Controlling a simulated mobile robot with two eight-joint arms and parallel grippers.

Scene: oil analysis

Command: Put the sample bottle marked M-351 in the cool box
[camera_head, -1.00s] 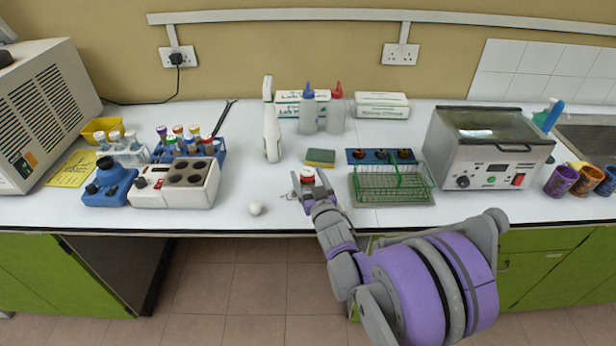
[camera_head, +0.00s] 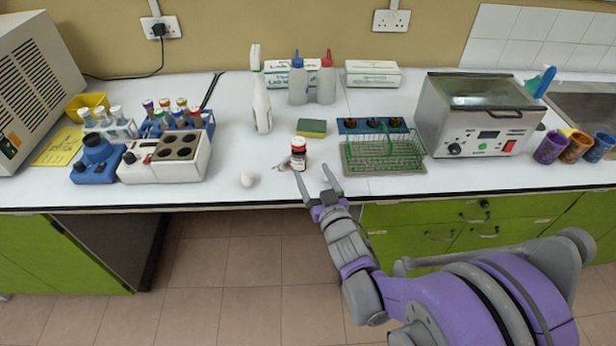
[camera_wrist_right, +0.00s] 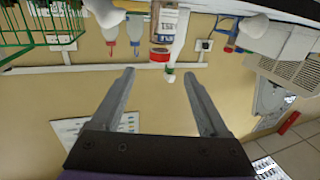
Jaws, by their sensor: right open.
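A small bottle with a red cap and a white label (camera_head: 298,155) stands upright on the bench near the middle. In the right wrist view, which is upside down, the red cap (camera_wrist_right: 160,54) shows beyond the open fingers (camera_wrist_right: 158,85). No cool box can be made out in these views. My left gripper is not in view.
A small white rounded object (camera_head: 247,180) lies left of the bottle. A sponge (camera_head: 312,127) and a white spray bottle (camera_head: 261,105) stand behind. A green wire rack (camera_head: 385,152) is at right. A block with round wells (camera_head: 180,157) is at left.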

